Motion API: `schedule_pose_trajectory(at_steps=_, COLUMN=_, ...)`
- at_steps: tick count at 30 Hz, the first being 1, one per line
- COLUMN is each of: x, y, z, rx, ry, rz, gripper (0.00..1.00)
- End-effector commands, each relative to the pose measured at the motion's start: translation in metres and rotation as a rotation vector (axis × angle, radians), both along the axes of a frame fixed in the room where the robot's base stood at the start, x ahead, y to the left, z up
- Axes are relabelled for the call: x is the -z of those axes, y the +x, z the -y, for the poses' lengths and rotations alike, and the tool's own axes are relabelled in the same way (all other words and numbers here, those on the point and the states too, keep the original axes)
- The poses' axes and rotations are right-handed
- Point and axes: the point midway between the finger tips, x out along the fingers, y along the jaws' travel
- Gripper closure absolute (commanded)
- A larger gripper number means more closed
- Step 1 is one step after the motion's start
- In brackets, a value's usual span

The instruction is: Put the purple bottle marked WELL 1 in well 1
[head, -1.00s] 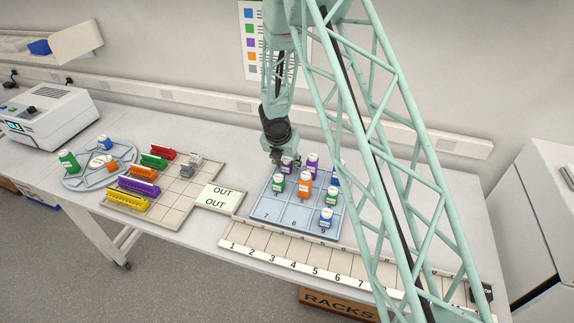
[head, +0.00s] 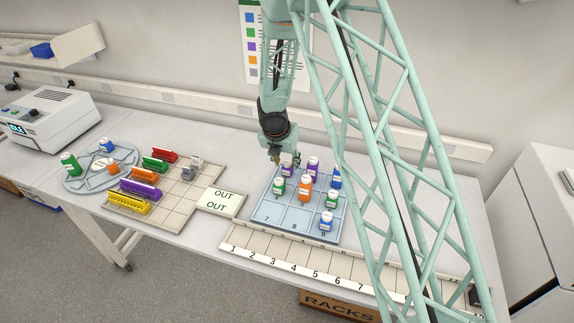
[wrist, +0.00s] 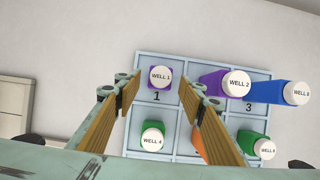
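The purple bottle marked WELL 1 (head: 288,168) stands upright in the well numbered 1 at the back left of the blue rack (head: 268,213). In the wrist view its white cap (wrist: 161,76) shows between my fingers, with the number 1 just below it. My gripper (head: 274,158) is open, with a clear gap between each finger and the bottle. It is close to the bottle, just above and left of it in the head view. The fingertips are small in the head view.
Purple WELL 2 bottle (wrist: 232,83), a blue bottle (wrist: 290,92) and green WELL 4 bottle (wrist: 152,138) stand close by in the rack. An orange bottle (head: 305,188) is in the middle. Wells 7 and 8 are empty. A numbered strip (head: 300,265) lies in front.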

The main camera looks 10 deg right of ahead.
Motion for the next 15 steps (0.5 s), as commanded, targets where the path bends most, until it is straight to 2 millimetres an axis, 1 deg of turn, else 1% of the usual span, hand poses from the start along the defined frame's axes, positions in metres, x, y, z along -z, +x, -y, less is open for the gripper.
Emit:
schedule_pose_trajectory(at_steps=1, x=-0.008, y=-0.002, z=-0.001, rx=0.001, ry=0.001, rz=0.002, gripper=0.63)
schedule_pose_trajectory(at_steps=3, x=-0.016, y=-0.004, z=-0.003, rx=0.0, ry=0.0, rz=0.001, gripper=0.63)
schedule_pose_trajectory(at_steps=9, x=-0.039, y=-0.013, z=-0.008, rx=0.001, ry=0.001, rz=0.002, gripper=0.63)
schedule_pose_trajectory(at_steps=15, x=-0.057, y=-0.019, z=-0.012, rx=0.001, ry=0.0, rz=0.001, gripper=0.63)
